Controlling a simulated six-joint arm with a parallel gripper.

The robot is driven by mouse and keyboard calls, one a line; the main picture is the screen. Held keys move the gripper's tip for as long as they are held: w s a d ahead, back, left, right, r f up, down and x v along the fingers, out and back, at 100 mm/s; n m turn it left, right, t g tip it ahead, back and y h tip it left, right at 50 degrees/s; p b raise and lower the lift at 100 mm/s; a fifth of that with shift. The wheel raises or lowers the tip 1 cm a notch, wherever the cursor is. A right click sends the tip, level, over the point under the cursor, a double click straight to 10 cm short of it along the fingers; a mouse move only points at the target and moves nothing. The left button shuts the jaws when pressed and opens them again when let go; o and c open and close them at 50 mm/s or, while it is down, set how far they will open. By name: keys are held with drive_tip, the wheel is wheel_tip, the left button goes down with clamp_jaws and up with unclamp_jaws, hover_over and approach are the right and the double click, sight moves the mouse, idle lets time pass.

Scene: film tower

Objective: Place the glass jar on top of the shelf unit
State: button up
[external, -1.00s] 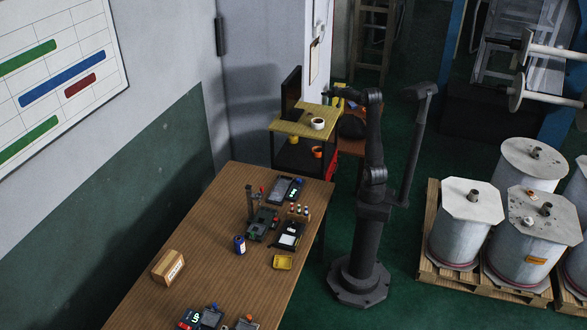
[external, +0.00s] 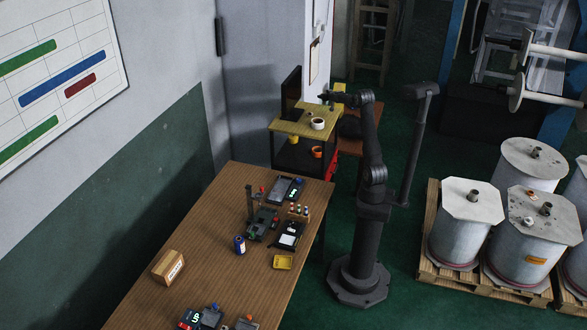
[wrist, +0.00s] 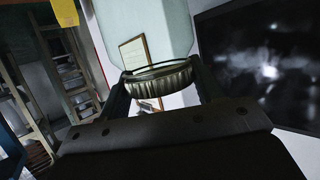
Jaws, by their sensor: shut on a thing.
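The shelf unit (external: 289,128) has a yellowish top and stands beyond the far end of the wooden table. My gripper (external: 328,99) is over the back right part of that top. In the wrist view my gripper (wrist: 161,84) has its two fingers on either side of the glass jar's ribbed lid (wrist: 160,76). The pale, see-through body of the glass jar (wrist: 148,35) extends upward out of that picture. In the external view the jar is too small and dark to make out clearly, so I cannot tell whether it touches the top.
A white cup (external: 317,124) with dark contents stands on the shelf top, close to my gripper. A dark screen (wrist: 262,70) rises at the right in the wrist view. An orange mug (external: 317,151) is on the lower shelf. The front left of the top looks clear.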

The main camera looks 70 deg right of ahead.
drive_tip(key=shift+s+f, duration=0.15)
drive_tip(key=shift+f, duration=1.7)
drive_tip(key=shift+f, duration=0.15)
drive_tip(key=o, duration=1.4)
drive_tip(key=shift+o, duration=0.2)
drive_tip(key=v, duration=1.2)
